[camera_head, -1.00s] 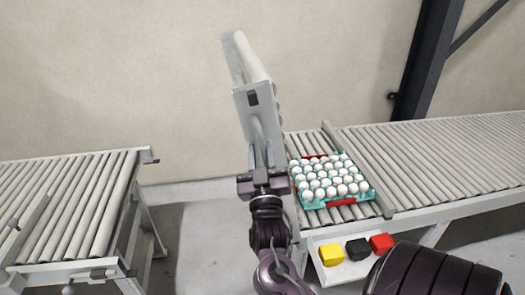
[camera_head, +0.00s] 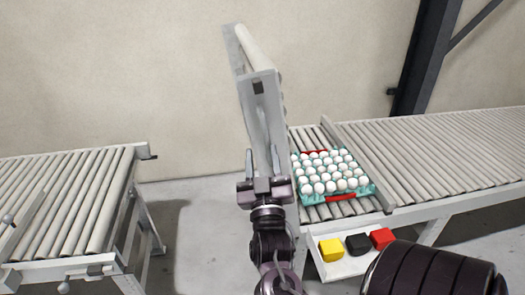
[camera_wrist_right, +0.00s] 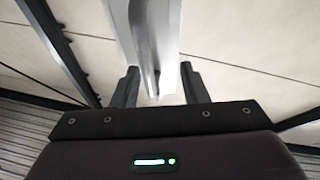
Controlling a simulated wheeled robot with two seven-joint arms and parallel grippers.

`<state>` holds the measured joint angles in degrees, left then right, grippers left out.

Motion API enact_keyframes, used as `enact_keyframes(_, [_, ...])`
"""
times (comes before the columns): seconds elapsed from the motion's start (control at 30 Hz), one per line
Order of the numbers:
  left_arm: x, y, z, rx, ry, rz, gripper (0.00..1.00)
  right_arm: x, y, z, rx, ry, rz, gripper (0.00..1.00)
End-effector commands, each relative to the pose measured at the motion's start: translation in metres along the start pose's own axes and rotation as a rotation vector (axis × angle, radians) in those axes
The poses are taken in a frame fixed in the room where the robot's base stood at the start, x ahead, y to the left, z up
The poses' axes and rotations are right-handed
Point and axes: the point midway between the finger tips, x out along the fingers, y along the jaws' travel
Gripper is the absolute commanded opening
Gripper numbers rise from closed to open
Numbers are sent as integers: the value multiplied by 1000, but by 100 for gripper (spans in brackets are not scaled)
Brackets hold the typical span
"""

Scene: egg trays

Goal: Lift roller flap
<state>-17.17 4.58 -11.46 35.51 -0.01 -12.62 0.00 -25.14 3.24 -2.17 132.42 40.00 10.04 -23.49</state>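The roller flap (camera_head: 262,95) stands raised, nearly upright and leaning a little left, at the left end of the right conveyor. Its grey side plate faces me and a pale roller shows at its top. My right gripper (camera_head: 262,162) is at the flap's lower part, pointing up, with its fingers spread apart. In the right wrist view the flap (camera_wrist_right: 145,40) runs between the two separated fingers (camera_wrist_right: 158,84). I cannot tell whether a finger touches it. My left gripper is not in view.
A teal tray (camera_head: 312,199) of white eggs sits on the right conveyor (camera_head: 440,150). Below it, a small white shelf (camera_head: 343,268) holds yellow, black and red blocks. The left conveyor (camera_head: 70,200) stands apart, with an open floor gap (camera_head: 190,225) between them.

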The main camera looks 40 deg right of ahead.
Motion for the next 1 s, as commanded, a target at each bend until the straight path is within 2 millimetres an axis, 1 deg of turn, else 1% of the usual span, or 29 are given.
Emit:
enact_keyframes(0.03, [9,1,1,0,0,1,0,-13,-3,6,2,-8,-9,36])
enact_keyframes(0.1, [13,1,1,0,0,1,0,-23,-1,6,2,-8,-5,36])
enact_keyframes(0.2, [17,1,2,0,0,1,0,-34,0,5,1,-7,-3,36])
enact_keyframes(0.3, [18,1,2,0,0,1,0,-39,1,4,0,-7,-1,36])
enact_keyframes(0.87, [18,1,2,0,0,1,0,-40,3,2,0,-6,3,36])
enact_keyframes(0.97, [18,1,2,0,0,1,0,-41,-3,8,-4,-15,-11,36])
enact_keyframes(1.0, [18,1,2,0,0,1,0,-42,-9,15,-8,-25,-27,36])
